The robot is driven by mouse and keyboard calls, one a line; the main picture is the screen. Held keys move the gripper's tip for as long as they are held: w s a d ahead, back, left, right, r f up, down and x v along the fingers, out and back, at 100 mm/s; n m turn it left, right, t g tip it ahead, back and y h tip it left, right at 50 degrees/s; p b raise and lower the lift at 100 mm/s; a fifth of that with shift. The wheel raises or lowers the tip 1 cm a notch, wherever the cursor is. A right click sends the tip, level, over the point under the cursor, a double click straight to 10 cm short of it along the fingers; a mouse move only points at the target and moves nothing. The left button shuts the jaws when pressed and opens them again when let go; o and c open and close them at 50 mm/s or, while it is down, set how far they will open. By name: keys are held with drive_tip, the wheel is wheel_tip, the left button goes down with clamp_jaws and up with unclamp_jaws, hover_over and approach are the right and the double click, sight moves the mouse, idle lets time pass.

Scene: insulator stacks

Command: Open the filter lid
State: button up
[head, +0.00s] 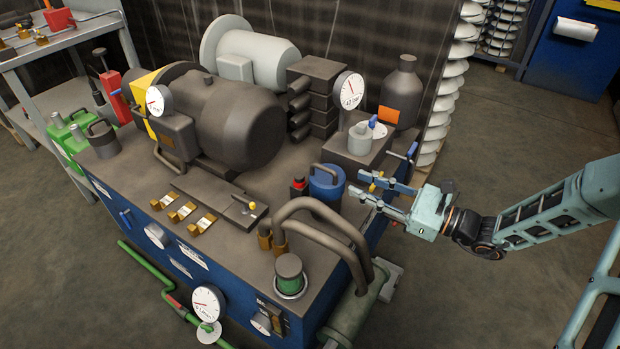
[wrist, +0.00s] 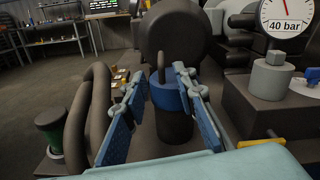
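A blue round lid (head: 326,190) with a dark arched handle (head: 325,169) sits on top of the machine, near its right edge. In the wrist view the blue lid (wrist: 168,97) sits on a dark cylindrical body (wrist: 175,125), and its handle (wrist: 161,66) stands up on top. My gripper (head: 362,186) is open and empty, just right of the lid and apart from it in the head view. In the wrist view my gripper's fingers (wrist: 158,88) point toward the lid, one on each side of the line to it. The lid looks seated on its body.
Thick curved hoses (head: 320,225) rise left and in front of the lid. A block with a gauge (head: 351,90) and a small blue lever (head: 411,150) stand behind my gripper. A dark motor (head: 235,120) fills the machine's middle. The floor to the right is clear.

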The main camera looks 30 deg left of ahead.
sight(333, 172)
drive_tip(key=a+b, duration=0.1)
drive_tip(key=a, duration=0.6)
drive_tip(key=w+a+b, duration=0.1)
drive_tip(key=a, duration=0.2)
drive_tip(key=shift+a+b, duration=0.35)
drive_tip(key=shift+c, duration=0.4)
clamp_jaws()
